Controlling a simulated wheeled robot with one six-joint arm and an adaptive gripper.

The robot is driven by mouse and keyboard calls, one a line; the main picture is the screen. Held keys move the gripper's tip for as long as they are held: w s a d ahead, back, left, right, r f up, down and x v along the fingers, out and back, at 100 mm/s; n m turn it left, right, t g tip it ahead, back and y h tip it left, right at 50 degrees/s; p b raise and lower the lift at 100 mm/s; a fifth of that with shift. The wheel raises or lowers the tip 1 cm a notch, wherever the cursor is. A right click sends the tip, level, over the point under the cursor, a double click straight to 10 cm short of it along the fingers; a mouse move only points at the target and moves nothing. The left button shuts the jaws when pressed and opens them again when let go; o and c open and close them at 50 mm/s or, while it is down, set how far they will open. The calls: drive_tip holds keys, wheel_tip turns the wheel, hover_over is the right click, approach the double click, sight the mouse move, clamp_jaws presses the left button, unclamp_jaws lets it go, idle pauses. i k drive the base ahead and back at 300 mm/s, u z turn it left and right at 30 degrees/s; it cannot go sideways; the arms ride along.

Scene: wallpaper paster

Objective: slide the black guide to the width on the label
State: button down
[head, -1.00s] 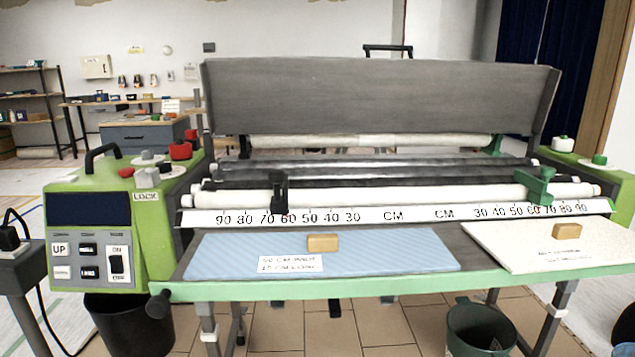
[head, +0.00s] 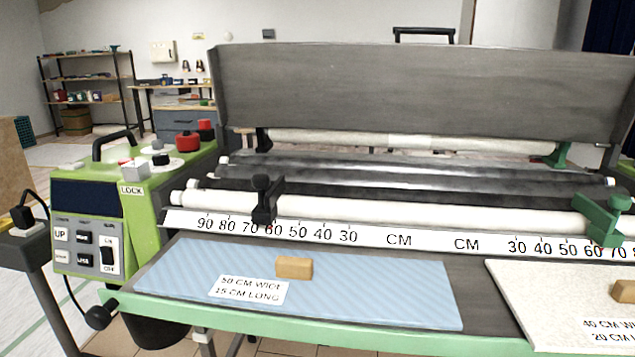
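The black guide (head: 264,201) stands upright on the white roller bar (head: 380,210) at the left half of the machine. Its foot is over the scale strip (head: 375,238), between the 70 and 60 marks. A white label (head: 249,289) on the blue sheet (head: 400,290) reads 50 CM in width and 15 CM LONG. A second label (head: 610,331) on the cream sheet (head: 540,300) begins 40 CM and 20 CM and is cut off at the frame's edge. My gripper is not in view.
A green guide (head: 604,219) sits on the bar's right half. Tan blocks lie on the blue sheet (head: 294,267) and the cream sheet (head: 624,290). The green control box (head: 140,210) stands at left. The table's green front edge (head: 300,333) crosses the foreground.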

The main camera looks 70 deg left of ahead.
sight(265, 213)
drive_tip(key=i, duration=0.4)
drive_tip(key=u, duration=3.1)
drive_tip(key=i, duration=0.5)
drive_tip(key=z, duration=0.05)
drive_tip(key=k, duration=1.15)
drive_tip(key=u, duration=0.75)
drive_tip(key=i, duration=0.65)
drive_tip(key=u, duration=0.2)
